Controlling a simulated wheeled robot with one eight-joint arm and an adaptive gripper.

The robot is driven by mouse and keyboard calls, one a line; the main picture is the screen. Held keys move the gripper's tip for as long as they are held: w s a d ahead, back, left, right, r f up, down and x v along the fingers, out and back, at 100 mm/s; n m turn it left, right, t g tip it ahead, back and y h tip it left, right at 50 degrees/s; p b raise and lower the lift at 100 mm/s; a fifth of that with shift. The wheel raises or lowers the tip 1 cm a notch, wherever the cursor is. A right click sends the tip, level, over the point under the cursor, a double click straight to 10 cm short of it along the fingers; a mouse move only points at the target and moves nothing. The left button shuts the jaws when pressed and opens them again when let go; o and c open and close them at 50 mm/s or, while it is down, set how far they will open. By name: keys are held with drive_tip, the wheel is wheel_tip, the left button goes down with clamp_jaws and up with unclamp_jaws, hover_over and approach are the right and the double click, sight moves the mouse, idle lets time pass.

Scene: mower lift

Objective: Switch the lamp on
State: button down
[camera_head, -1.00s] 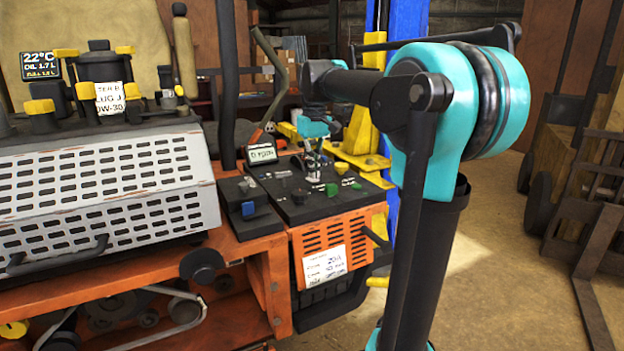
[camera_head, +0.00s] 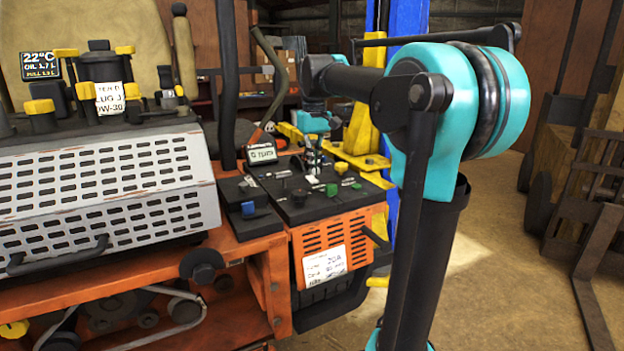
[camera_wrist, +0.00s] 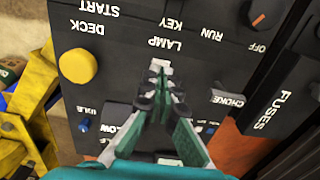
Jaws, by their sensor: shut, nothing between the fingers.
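The lamp switch (camera_wrist: 160,66) is a small white-tipped toggle next to the upside-down LAMP label (camera_wrist: 165,43) on the black control panel (camera_wrist: 110,20). My gripper (camera_wrist: 157,92) is shut and empty, its dark fingertips pointing at the panel just below the switch in the wrist view. I cannot tell whether the tips touch the switch. Its on or off position is not clear. In the head view my gripper (camera_head: 313,154) is above the control panel (camera_head: 300,208), and the switch is too small to make out surely.
A yellow deck knob (camera_wrist: 78,66) is left of the lamp switch, and a choke lever (camera_wrist: 228,97) is right of it. The key switch (camera_wrist: 259,18) and fuse box (camera_wrist: 285,100) are farther right. A small display (camera_head: 262,152) stands at the panel's back left.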

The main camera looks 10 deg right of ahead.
sight(314, 180)
drive_tip(key=shift+r, duration=2.55)
